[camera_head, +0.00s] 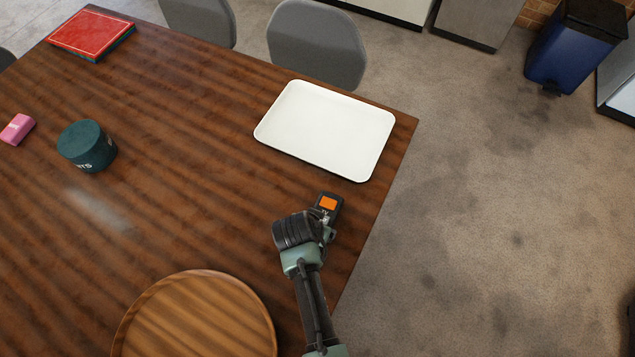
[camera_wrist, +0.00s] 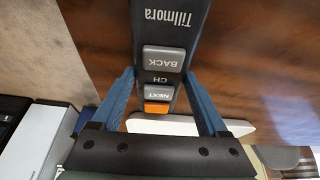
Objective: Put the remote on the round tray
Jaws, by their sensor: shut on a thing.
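The remote (camera_head: 328,203) is dark with an orange patch at its end, in the head view near the table's right edge. My gripper (camera_head: 325,222) is shut on it. In the wrist view the remote (camera_wrist: 165,50) lies between the two blue fingers of my gripper (camera_wrist: 160,78), with grey BACK and NEXT buttons and the word Tillmora showing. I cannot tell whether it touches the table. The round tray (camera_head: 200,318) is wooden with a raised rim, on the table to the lower left of my gripper. Its bottom edge is cut off, and it looks empty.
A white rectangular tray (camera_head: 327,130) lies empty beyond the remote. A dark teal tin (camera_head: 87,147), a pink object (camera_head: 17,129) and a red box (camera_head: 91,34) are on the left of the wooden table (camera_head: 190,210). Grey chairs (camera_head: 316,45) stand at the far side.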

